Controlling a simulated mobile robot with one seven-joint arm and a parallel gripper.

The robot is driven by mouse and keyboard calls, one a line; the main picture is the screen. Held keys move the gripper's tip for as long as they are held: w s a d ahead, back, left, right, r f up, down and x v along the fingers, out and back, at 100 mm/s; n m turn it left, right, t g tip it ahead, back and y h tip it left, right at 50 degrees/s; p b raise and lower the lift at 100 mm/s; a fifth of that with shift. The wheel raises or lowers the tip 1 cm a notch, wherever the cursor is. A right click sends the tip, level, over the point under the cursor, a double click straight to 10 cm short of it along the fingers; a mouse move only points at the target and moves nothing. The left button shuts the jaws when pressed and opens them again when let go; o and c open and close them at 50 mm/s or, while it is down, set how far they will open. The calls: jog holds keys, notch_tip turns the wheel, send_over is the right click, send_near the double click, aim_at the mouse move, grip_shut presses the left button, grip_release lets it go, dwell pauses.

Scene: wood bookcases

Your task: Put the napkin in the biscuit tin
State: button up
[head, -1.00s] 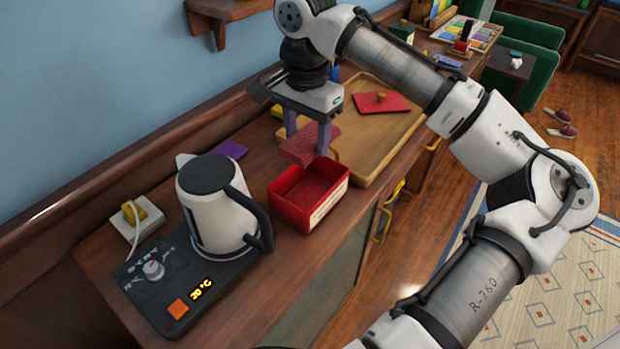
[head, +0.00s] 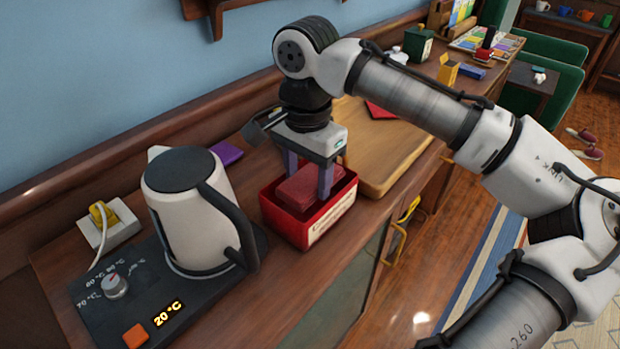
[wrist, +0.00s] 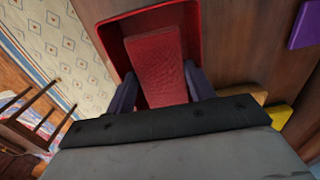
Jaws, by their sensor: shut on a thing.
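The napkin (head: 297,189) is a folded dark red cloth. My gripper (head: 307,190) is shut on it, and the napkin also shows between the two purple fingers in the wrist view (wrist: 157,65). The biscuit tin (head: 318,232) is an open red box with a pale label on its front side, standing on the wooden counter. The napkin and the fingertips are inside the tin's opening, at about rim height or a little lower. In the wrist view the tin's red rim (wrist: 198,40) surrounds the napkin's far part. The tin's floor is mostly hidden.
A white kettle (head: 190,215) with a black handle stands on its dark base left of the tin. A wooden tray (head: 400,165) lies close behind the tin to the right, with a red lid (head: 380,111). A purple item (head: 227,154) lies near the wall.

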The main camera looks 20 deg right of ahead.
aim_at(307, 181)
jog(key=shift+r, duration=0.15)
jog(key=shift+s+a, duration=0.1)
jog(key=shift+f, duration=0.65)
jog(key=o, duration=0.7)
jog(key=shift+r, duration=0.1)
notch_tip(307, 181, up, 13)
jog(key=shift+r+p, duration=0.1)
jog(key=shift+p, duration=0.4)
